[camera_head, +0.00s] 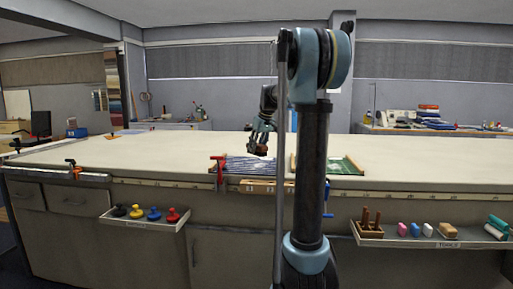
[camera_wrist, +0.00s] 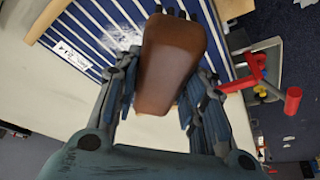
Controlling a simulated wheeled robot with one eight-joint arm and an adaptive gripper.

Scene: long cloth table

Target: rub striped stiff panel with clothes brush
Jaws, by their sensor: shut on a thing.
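My gripper (camera_head: 262,140) is shut on the clothes brush (camera_wrist: 172,62), a brown wooden block with dark bristles at its far end. The brush also shows as a small brown shape in the head view (camera_head: 261,150). The striped stiff panel (camera_wrist: 92,30) is blue with white lines and lies on the table under and beyond the brush. In the head view the panel (camera_head: 236,165) lies near the table's front edge. The brush appears over the panel; I cannot tell whether the bristles touch it.
A red clamp (camera_head: 219,170) grips the table edge at the panel's left; it shows large in the wrist view (camera_wrist: 258,80). A green panel (camera_head: 343,166) lies right of my arm. Trays with colored knobs (camera_head: 144,220) and tools (camera_head: 430,243) hang off the front. The table's left is mostly clear.

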